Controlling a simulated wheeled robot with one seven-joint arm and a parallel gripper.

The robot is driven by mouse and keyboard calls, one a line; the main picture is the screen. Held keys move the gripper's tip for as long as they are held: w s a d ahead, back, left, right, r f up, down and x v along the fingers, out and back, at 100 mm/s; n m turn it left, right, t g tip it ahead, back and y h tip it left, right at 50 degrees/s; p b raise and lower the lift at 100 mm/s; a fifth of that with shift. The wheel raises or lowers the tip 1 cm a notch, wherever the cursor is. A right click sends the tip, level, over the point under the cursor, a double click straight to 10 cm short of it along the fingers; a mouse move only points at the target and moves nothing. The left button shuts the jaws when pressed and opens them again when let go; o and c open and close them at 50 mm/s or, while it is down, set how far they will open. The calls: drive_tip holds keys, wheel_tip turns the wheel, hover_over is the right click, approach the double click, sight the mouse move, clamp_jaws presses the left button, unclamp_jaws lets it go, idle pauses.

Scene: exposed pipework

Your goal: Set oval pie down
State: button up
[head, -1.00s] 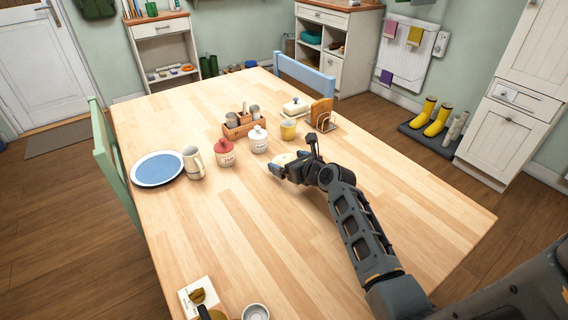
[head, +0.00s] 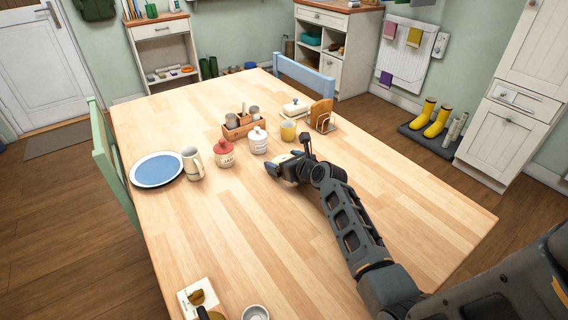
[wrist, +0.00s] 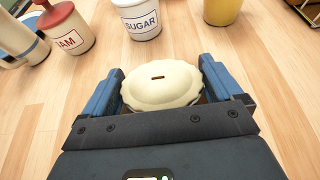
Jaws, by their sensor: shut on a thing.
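The oval pie (wrist: 160,84) has a pale, crimped crust with a small slot in the top. In the wrist view it sits between the two blue fingers of my gripper (wrist: 160,92), which is shut on it. In the head view my gripper (head: 280,170) is low over the middle of the wooden table (head: 260,220), and the pie (head: 297,153) is mostly hidden behind it. I cannot tell whether the pie touches the table top.
Just beyond the gripper stand a sugar jar (head: 258,142), a jam jar (head: 224,155) and a yellow cup (head: 288,131). A toast rack (head: 321,116) is behind to the right. The front middle is clear.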

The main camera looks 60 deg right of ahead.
sight(286, 158)
drive_tip(key=shift+r, duration=0.5)
drive_tip(key=r, duration=0.2)
drive_tip(key=r+p, duration=0.1)
drive_tip(key=shift+s+d+r, duration=0.2)
drive_tip(key=shift+s+r, duration=0.05)
drive_tip(key=shift+r, duration=0.1)
drive_tip(key=s+d+r, duration=0.5)
drive_tip(key=s+r, duration=0.1)
drive_tip(key=s, duration=0.3)
drive_tip(key=shift+s+d+r, duration=0.15)
drive_tip(key=shift+d+r, duration=0.05)
drive_tip(key=shift+d, duration=0.2)
